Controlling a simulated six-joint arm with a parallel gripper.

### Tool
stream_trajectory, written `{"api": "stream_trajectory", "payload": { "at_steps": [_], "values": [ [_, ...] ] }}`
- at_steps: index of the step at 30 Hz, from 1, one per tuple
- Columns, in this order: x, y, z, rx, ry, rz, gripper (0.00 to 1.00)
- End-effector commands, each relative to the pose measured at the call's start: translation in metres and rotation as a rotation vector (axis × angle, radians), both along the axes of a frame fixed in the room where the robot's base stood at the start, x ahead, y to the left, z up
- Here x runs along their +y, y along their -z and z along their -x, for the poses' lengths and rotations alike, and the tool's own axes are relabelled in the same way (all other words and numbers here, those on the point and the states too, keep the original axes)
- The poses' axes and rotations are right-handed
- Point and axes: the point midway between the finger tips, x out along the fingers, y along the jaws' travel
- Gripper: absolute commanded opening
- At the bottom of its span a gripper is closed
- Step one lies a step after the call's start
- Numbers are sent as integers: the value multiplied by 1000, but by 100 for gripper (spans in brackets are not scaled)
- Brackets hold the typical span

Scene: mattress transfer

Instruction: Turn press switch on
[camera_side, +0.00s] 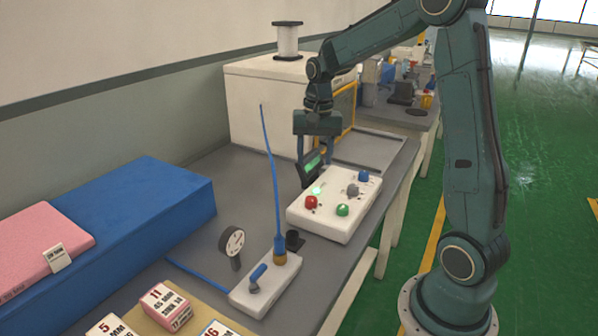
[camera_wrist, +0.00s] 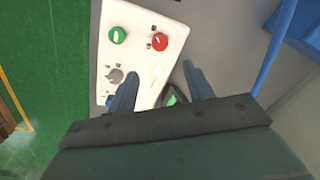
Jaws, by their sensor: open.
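A white control box (camera_side: 325,228) lies on the table. It carries a red knob (camera_side: 311,202), a green knob (camera_side: 342,210), a grey knob (camera_side: 352,190), a blue button (camera_side: 363,176) and a small pale glowing spot (camera_side: 317,190). In the wrist view the box (camera_wrist: 140,65) shows the green knob (camera_wrist: 117,35), red knob (camera_wrist: 160,41), grey knob (camera_wrist: 114,75) and pale spot (camera_wrist: 157,71). The blue button is partly hidden by a finger. My gripper (camera_side: 315,157) is open and empty above the box's far end, beside a dark tilted display (camera_side: 311,166). Which control is the press switch is unclear.
A white base with a blue lever (camera_side: 258,272), a blue hose (camera_side: 271,175) and a gauge (camera_side: 232,240) stand in front. A blue mattress (camera_side: 135,205) with a pink pad (camera_side: 35,245) lies left. A white machine (camera_side: 255,110) stands behind.

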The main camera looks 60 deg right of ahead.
Motion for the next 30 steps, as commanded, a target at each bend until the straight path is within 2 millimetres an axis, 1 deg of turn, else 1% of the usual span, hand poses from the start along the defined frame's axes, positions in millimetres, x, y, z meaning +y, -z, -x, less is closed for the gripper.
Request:
{"api": "stream_trajectory", "payload": {
  "at_steps": [3, 6, 20, 23, 26, 30],
  "values": [
    [0, -10, 0, -2, 1, 1, 52],
    [0, -14, 1, 0, 1, 0, 52],
    [2, -17, 1, -3, -6, 2, 52],
    [7, -22, 4, -12, -25, 8, 52],
    [16, -29, 8, -28, -62, 17, 52],
    [37, -45, 19, -63, -140, 38, 52]
  ]
}}
